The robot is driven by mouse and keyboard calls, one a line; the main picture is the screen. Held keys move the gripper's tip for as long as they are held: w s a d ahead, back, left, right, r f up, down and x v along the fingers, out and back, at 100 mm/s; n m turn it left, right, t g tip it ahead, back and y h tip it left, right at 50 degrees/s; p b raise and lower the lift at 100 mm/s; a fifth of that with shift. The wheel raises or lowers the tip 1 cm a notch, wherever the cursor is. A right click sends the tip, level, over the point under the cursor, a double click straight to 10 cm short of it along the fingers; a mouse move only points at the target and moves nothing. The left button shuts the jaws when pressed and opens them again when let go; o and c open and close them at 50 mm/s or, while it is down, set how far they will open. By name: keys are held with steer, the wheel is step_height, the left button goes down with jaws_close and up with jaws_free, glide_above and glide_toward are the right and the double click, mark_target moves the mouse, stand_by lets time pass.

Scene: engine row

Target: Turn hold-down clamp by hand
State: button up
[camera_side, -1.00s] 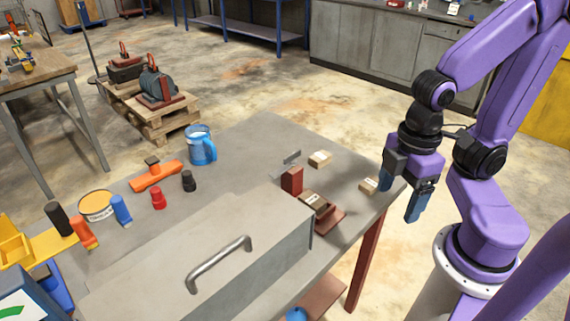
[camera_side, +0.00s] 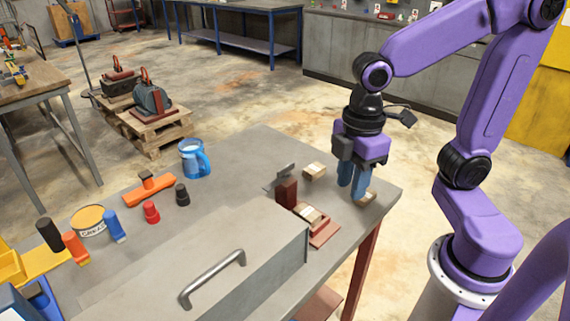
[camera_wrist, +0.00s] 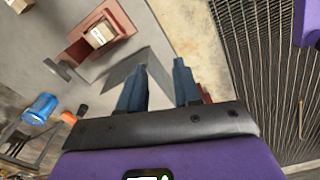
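The hold-down clamp, a dark red post (camera_side: 287,193) with a flat grey metal bar (camera_side: 281,175) at its top, stands on the table beside a red plate (camera_side: 326,233). A small pale-labelled block (camera_side: 309,215) sits on that plate. In the wrist view, the grey bar (camera_wrist: 67,71) is at left, and the red plate (camera_wrist: 78,52) with its block (camera_wrist: 101,34) is at upper left. My gripper (camera_side: 351,190) is over the table's right end, to the right of the clamp and apart from it. Its blue fingers (camera_wrist: 158,80) are spread, with nothing seen between them.
Small blocks lie behind the clamp (camera_side: 314,171) and beside my fingers (camera_side: 367,199). A large grey box with a handle (camera_side: 212,278) fills the front.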

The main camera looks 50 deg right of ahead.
steer(key=w+r+n, duration=0.1)
steer(key=w+r, duration=0.1)
steer(key=w, duration=0.5)
steer(key=w+r+n, duration=0.1)
steer(key=w+r, duration=0.2)
steer(key=w, duration=0.3)
step_height(320, 180, up, 3)
steer(key=n, duration=0.2)
glide_above(280, 175)
steer(key=d, duration=0.3)
steer(key=f, duration=1.7)
steer(key=shift+w+a+f, duration=0.15)
steer(key=shift+a+f, duration=0.05)
steer(key=shift+f, duration=0.15)
jaws_close()
